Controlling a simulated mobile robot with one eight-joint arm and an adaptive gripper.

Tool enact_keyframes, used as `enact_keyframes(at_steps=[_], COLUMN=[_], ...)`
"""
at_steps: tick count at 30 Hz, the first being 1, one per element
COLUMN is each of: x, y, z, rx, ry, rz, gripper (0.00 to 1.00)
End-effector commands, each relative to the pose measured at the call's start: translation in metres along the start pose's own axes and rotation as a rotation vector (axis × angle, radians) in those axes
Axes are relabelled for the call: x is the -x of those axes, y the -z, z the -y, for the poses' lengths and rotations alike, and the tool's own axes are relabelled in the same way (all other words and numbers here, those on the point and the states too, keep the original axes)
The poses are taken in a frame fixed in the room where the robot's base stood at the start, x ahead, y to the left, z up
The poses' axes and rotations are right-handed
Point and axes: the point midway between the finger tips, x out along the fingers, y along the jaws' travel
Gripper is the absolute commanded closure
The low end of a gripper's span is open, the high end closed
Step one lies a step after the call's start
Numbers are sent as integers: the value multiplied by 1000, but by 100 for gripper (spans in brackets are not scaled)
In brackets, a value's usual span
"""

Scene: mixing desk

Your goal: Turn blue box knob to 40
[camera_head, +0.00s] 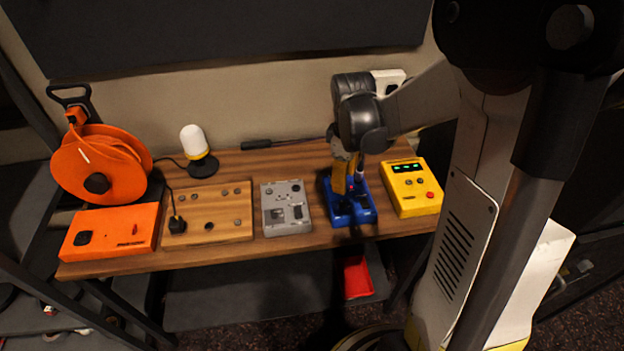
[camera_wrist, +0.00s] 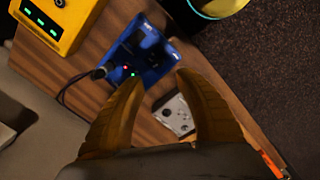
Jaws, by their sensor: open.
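The blue box (camera_head: 360,212) sits on the wooden desk between a grey box and a yellow box. My arm comes down from above, and my gripper (camera_head: 347,180) is over the back part of the blue box. The wrist view shows the blue box (camera_wrist: 140,53) just beyond my gripper (camera_wrist: 157,85), whose two yellow-brown fingers are spread apart with nothing between them. A red light and a green light show on the box. Dark parts stand on its top, but I cannot tell which is the knob or read a scale. A cable or plug stands at its edge.
The yellow box (camera_head: 413,188) with green displays stands close on the right. The grey box (camera_head: 286,208) stands on the left. A wooden board (camera_head: 208,232), an orange box (camera_head: 110,231), a cable reel (camera_head: 95,165) and a lamp (camera_head: 195,146) fill the left side.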

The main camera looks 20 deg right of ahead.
Motion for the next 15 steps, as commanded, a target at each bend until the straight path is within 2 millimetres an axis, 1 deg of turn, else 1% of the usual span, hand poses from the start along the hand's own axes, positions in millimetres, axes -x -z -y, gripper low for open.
enact_keyframes(at_steps=[5,12,15], x=[-21,-70,-87], y=[-1,0,0], z=[-1,-1,-1], rx=[7,6,5], ry=[4,3,3], rz=[3,2,2], gripper=[59,59,59])
